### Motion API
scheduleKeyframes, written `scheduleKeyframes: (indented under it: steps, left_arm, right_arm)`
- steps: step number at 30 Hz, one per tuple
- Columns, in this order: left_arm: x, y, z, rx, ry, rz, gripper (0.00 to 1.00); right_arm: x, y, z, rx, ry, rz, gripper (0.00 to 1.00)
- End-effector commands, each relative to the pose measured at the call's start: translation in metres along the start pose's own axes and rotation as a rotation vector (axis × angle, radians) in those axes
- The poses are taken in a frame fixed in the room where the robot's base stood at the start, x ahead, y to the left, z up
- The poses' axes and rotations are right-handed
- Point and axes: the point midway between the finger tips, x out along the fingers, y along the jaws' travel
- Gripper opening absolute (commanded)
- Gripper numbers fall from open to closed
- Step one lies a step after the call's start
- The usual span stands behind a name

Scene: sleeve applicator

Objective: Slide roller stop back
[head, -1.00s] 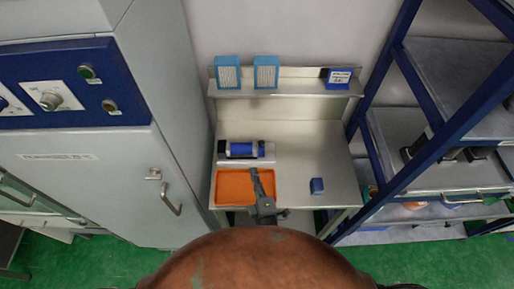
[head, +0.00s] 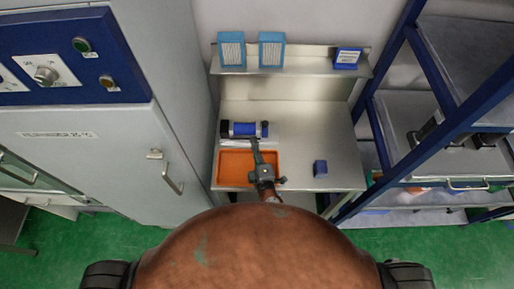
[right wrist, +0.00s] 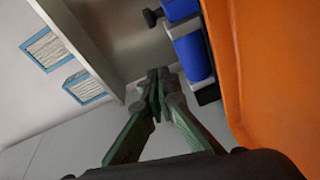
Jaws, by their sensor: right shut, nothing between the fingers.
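The sleeve applicator's blue roller (head: 243,129) lies crosswise at the left of the steel table, with a dark block at its left end. A small dark knob (head: 265,129), possibly the roller stop, is at its right end. In the right wrist view the blue roller (right wrist: 193,54) is upper right, with a dark knob (right wrist: 152,17) beside it. My right gripper (head: 254,141) reaches over the orange tray to the roller's front edge. Its fingers (right wrist: 157,82) are shut and empty; I cannot tell whether they touch the applicator. My left gripper is not in view.
The orange tray (head: 231,181) lies in front of the applicator. A blue block (head: 320,168) stands at the table's right. Blue-and-white boxes (head: 231,50) and a small blue sign (head: 347,58) are on the back shelf (head: 310,70). A blue-framed rack stands right; the table's middle is clear.

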Motion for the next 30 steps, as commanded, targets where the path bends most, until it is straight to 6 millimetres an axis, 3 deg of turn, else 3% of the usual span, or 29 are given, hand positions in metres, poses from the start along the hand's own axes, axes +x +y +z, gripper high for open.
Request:
scheduleKeyframes:
  steps: [7, 9, 15, 30]
  left_arm:
    - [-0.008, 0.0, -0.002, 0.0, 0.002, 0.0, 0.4]
    - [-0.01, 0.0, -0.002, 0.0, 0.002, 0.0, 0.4]
    - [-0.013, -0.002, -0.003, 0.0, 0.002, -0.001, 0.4]
    - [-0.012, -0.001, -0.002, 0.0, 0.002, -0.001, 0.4]
  right_arm:
    - [0.052, 0.002, -0.001, -0.002, 0.001, 0.002, 0.0]
    - [0.052, 0.001, 0.014, -0.006, -0.002, 0.0, 0.0]
    - [0.057, 0.001, 0.034, -0.001, -0.001, 0.0, 0.0]
    - [0.057, 0.0, 0.042, 0.0, -0.001, 0.0, 0.0]
